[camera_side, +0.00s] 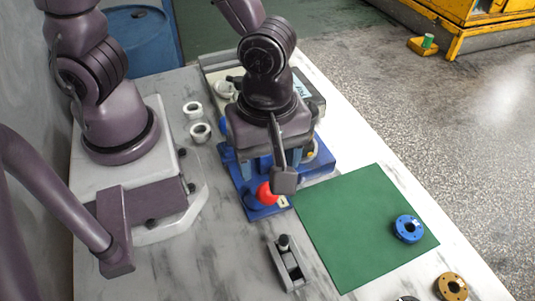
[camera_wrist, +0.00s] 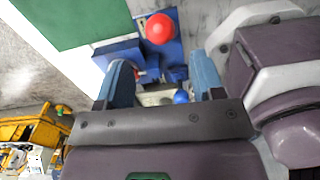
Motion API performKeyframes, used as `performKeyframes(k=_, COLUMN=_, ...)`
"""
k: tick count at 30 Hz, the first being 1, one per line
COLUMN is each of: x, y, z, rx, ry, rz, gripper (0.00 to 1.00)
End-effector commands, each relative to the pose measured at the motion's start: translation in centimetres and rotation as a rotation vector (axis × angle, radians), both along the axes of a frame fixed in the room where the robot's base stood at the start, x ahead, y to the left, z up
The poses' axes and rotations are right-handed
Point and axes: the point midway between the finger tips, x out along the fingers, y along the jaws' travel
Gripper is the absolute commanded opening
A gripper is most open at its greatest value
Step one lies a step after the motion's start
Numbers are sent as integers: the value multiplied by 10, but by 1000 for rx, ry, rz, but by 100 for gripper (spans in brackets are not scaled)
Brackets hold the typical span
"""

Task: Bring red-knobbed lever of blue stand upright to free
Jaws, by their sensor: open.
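The blue stand (camera_side: 262,211) is on the table beneath my gripper, and its red knob (camera_side: 266,193) shows at its near end. The lever's shaft is mostly hidden, so its tilt is hard to judge. In the wrist view the red knob (camera_wrist: 159,29) lies beyond the fingertips, roughly centred between them, with the blue stand (camera_wrist: 118,49) around and below it. My gripper (camera_wrist: 162,70) is open, with its two blue-grey fingers apart and nothing gripped. In the side view my gripper (camera_side: 270,166) is over the stand, behind the knob, its fingers partly hidden by the wrist.
A green mat (camera_side: 350,225) with a blue flanged ring (camera_side: 408,229) lies to the right. A small grey bracket (camera_side: 289,264) stands in front, and a brass ring (camera_side: 452,287) is at the near right. Two white rings (camera_side: 200,132) sit behind left.

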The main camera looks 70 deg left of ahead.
Motion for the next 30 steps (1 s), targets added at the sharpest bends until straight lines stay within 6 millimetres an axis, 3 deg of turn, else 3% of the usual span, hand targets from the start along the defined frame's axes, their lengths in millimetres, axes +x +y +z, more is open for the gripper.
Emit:
performKeyframes(k=7, x=0, y=0, z=-10, rx=1, ry=1, rz=51, gripper=62)
performKeyframes(k=21, x=-1, y=1, z=-64, rx=2, ry=4, rz=47, gripper=62)
performKeyframes(k=30, x=0, y=0, z=-87, rx=0, ry=1, rz=49, gripper=62)
